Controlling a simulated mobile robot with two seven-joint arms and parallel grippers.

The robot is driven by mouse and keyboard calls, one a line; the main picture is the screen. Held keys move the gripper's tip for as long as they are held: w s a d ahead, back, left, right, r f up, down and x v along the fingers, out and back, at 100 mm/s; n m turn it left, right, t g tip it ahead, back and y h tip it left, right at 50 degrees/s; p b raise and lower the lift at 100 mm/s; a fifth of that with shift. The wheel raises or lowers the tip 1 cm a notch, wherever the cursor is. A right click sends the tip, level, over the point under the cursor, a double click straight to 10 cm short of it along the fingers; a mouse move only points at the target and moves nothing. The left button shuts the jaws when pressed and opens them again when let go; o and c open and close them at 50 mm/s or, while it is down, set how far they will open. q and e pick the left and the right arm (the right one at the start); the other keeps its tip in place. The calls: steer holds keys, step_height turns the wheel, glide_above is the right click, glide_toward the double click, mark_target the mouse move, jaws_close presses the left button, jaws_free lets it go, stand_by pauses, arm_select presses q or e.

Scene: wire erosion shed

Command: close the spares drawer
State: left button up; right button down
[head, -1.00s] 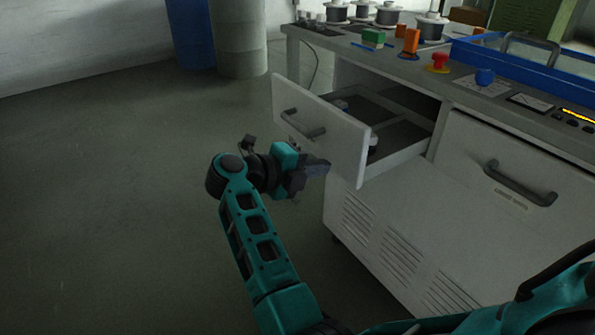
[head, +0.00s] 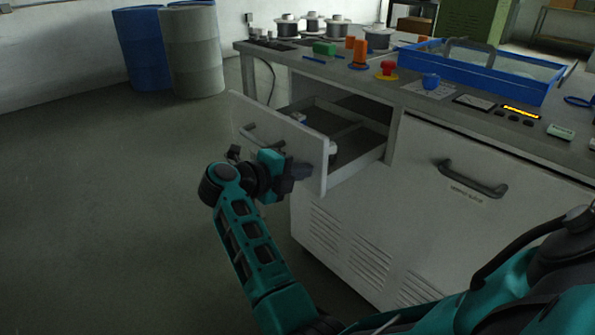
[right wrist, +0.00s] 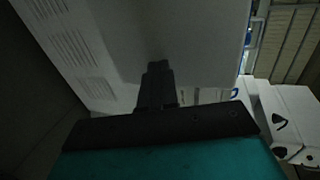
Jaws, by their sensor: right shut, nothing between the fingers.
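The spares drawer (head: 285,135) is the pale drawer at the left of the cabinet. It stands well open, with its compartments showing behind the front panel. Its dark bar handle (head: 262,137) is on the front. My right gripper (head: 303,171) is shut and empty, at the lower right part of the drawer front, below and right of the handle. In the right wrist view the closed fingers (right wrist: 158,80) point at the pale panel (right wrist: 190,40), very close to it. I cannot tell whether they touch. My left gripper is out of view.
A second drawer front with a handle (head: 472,180) is shut at the right. The bench top (head: 400,85) carries spools (head: 287,28), coloured knobs and a blue tray (head: 490,85). Blue and grey barrels (head: 195,55) stand at the back left. The floor at left is clear.

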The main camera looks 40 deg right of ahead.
steer(key=d, duration=0.7)
steer(key=w+d+p, duration=0.1)
steer(key=d, duration=0.6)
steer(key=d+p, duration=0.1)
steer(key=d, duration=0.6)
steer(key=shift+w+d, duration=0.3)
steer(key=shift+w, duration=0.05)
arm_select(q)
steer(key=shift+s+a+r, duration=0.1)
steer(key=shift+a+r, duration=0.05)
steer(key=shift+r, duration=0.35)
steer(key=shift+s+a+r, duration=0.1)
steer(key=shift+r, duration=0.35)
arm_select(e)
steer(key=shift+d+r, duration=0.15)
steer(key=shift+d, duration=0.1)
steer(key=shift+d+r, duration=0.1)
arm_select(q)
steer(key=shift+p, duration=0.3)
